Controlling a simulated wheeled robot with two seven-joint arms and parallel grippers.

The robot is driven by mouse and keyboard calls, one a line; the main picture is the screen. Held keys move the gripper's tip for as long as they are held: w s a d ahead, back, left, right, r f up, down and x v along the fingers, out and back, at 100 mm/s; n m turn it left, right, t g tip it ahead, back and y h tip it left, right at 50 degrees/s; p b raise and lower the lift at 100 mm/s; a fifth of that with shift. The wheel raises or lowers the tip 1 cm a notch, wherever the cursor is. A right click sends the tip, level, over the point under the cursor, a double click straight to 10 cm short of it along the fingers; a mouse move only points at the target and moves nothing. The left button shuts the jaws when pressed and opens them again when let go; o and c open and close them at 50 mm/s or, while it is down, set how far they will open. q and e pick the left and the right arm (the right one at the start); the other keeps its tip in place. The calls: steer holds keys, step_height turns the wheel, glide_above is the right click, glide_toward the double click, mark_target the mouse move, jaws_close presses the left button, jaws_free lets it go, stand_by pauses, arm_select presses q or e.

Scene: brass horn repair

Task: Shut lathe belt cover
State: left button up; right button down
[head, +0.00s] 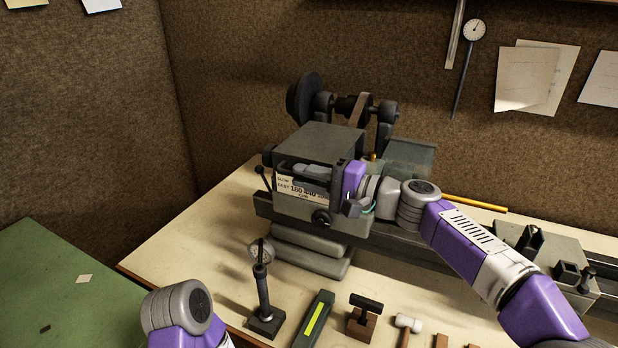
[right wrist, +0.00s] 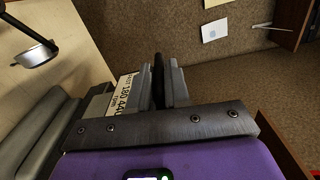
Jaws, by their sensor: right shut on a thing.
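The small grey lathe (head: 345,215) stands on the bench. Its boxy belt cover (head: 332,140) sits over the headstock, above a speed label (head: 303,190). The cover looks down or almost down; a gap beneath its front edge cannot be judged. My right gripper (head: 300,169) reaches across the headstock front from the right, fingers pointing left. In the right wrist view its fingers (right wrist: 161,82) are shut on a dark bar, seemingly the cover's handle (right wrist: 158,66), beside the label. The fingers hide most of the handle. My left wrist shows at bottom left; its gripper is out of view.
A yellow rod (head: 475,203) is behind my right arm. A green mat (head: 70,290) lies left.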

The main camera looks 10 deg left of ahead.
steer(key=shift+w+f, duration=0.1)
steer(key=shift+f, duration=0.35)
steer(key=c, duration=1.2)
jaws_free()
steer(key=shift+d, duration=0.1)
steer(key=shift+o, duration=0.2)
steer(key=shift+r, duration=0.15)
steer(key=v, duration=0.7)
steer(key=shift+d, duration=0.3)
